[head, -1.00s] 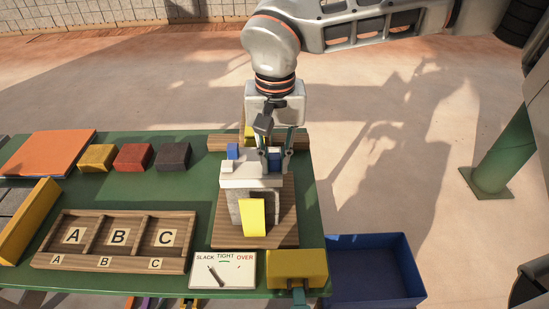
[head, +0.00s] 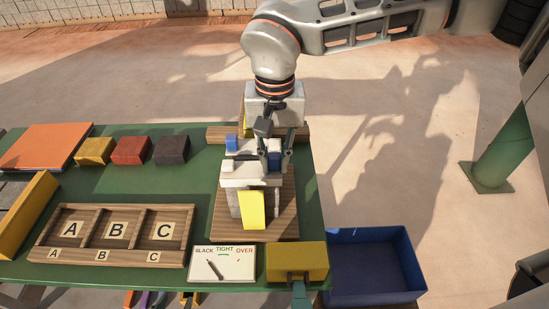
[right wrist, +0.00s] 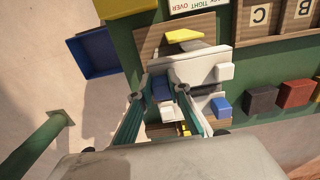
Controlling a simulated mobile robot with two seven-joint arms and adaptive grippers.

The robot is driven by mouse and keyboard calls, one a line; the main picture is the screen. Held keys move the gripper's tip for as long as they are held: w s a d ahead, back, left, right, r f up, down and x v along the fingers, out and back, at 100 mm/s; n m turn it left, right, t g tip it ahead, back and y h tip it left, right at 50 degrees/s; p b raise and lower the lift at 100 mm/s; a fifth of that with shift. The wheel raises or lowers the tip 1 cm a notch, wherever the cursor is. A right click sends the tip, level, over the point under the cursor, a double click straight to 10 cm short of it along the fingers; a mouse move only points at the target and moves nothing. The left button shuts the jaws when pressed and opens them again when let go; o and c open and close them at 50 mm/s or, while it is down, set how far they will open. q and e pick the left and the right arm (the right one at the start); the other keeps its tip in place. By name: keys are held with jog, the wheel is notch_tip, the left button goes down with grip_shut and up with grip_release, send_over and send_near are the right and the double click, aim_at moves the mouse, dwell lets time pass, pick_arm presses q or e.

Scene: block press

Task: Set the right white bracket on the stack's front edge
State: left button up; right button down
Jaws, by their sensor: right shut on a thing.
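The stack (head: 240,181) of pale pieces stands on a wooden board, with a yellow wedge leaning at its front. A white beam lies across its top and also shows in the right wrist view (right wrist: 195,68). A small white stub (head: 228,165) sits at the beam's left end. My right gripper (head: 275,158) points down at the stack's right side. It is shut on the right white bracket (right wrist: 168,113), with a dark blue part (right wrist: 162,89) between the fingers. The fingers hide much of the bracket, and I cannot tell whether it touches the stack. My left gripper is out of view.
A blue block (head: 231,142) is left behind the beam. A gauge card (head: 223,264) and yellow block (head: 297,262) lie at the table's front, beside a blue bin (head: 370,265). A lettered wooden tray (head: 115,258) and coloured blocks (head: 131,150) are left. Green table between is clear.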

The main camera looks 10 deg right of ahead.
jog(key=shift+f, duration=0.45)
dwell(0.3)
jog(key=c, duration=1.8)
grip_release()
notch_tip(320, 180, up, 12)
jog(key=shift+r, duration=0.1)
